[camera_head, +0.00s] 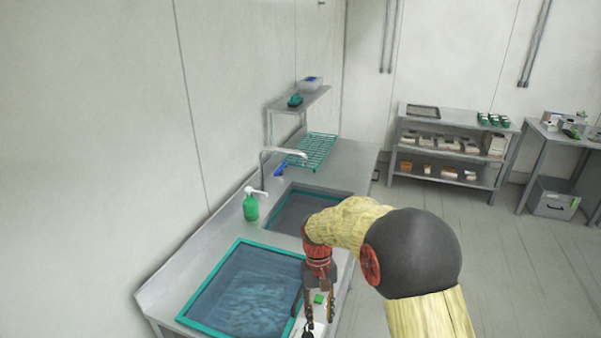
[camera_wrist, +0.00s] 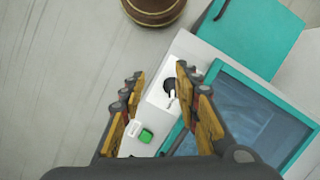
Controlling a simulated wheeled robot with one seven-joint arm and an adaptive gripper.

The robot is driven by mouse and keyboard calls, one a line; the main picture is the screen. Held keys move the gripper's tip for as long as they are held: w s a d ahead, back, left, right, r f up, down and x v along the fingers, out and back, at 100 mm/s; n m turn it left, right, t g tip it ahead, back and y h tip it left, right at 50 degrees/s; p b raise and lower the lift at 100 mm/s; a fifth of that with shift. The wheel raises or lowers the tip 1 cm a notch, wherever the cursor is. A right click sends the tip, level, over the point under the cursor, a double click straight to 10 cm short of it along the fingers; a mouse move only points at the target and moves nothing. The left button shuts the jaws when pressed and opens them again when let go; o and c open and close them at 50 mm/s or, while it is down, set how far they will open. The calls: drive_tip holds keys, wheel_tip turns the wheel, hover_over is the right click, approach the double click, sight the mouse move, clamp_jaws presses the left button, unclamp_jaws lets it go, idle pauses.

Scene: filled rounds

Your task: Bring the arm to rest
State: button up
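My arm (camera_head: 355,225), yellow with a dark round joint, reaches in from the lower right of the head view and bends down over the front edge of the sink counter. My gripper (camera_head: 320,308) hangs downward beside the right side of the water-filled basin. In the wrist view my gripper (camera_wrist: 160,78) has its two yellow-and-dark fingers spread apart, with nothing between them. Below it on the counter are a green block (camera_wrist: 146,135), a small white piece (camera_wrist: 133,128) and a white sheet or plate (camera_wrist: 157,95) with a dark object on it.
The teal-rimmed basin (camera_head: 213,277) holds water; a second basin (camera_head: 300,206) lies behind it. A green soap bottle (camera_head: 251,208), a faucet (camera_head: 283,153) and a teal rack (camera_head: 313,151) stand along the counter. Shelves (camera_head: 450,150) are far back; the right floor (camera_head: 520,260) is clear.

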drive_tip(key=s+d+r+t+b, duration=0.3)
drive_tip(key=s+d+r, duration=0.1)
drive_tip(key=s, duration=0.4)
drive_tip(key=s+d+r+m+t+b, duration=0.1)
drive_tip(key=s+d+r+t+b, duration=0.2)
drive_tip(key=s+d+r, duration=0.2)
drive_tip(key=s+d+r+m+t+b, duration=0.1)
drive_tip(key=s+d+r+t+b, duration=0.1)
drive_tip(key=s, duration=1)
wheel_tip(320, 180, up, 3)
drive_tip(key=shift+d+t+y+b, duration=0.35)
drive_tip(key=shift+d+b, duration=0.4)
drive_tip(key=shift+d, duration=0.5)
drive_tip(key=c, duration=0.4)
